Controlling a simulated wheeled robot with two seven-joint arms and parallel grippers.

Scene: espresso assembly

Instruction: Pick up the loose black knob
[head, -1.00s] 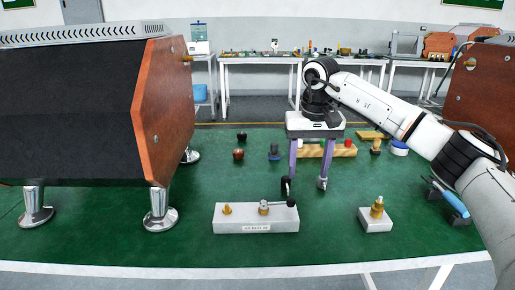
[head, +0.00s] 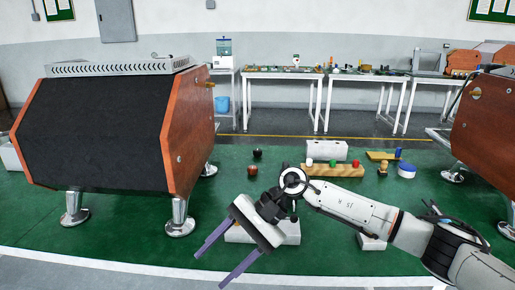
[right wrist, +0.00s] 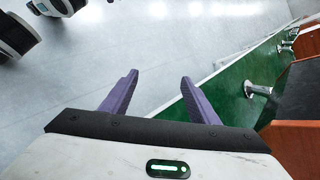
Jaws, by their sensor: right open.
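A small black knob (head: 257,154) stands on the green table mat (head: 225,175) in the head view, right of the large machine. A dark red-brown knob (head: 252,170) stands just in front of it. My right gripper (head: 209,266) is in front of both, over the table's front edge, pointing down and left. Its two purple fingers are apart with nothing between them. My left gripper is not in view.
The machine with wooden side panels (head: 188,125) stands on the left on metal feet. A white block (head: 290,232) is partly hidden behind my right gripper. A wooden strip with coloured pieces (head: 335,170) and a blue-and-white round container (head: 406,171) lie farther right. The mat's middle is fairly clear.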

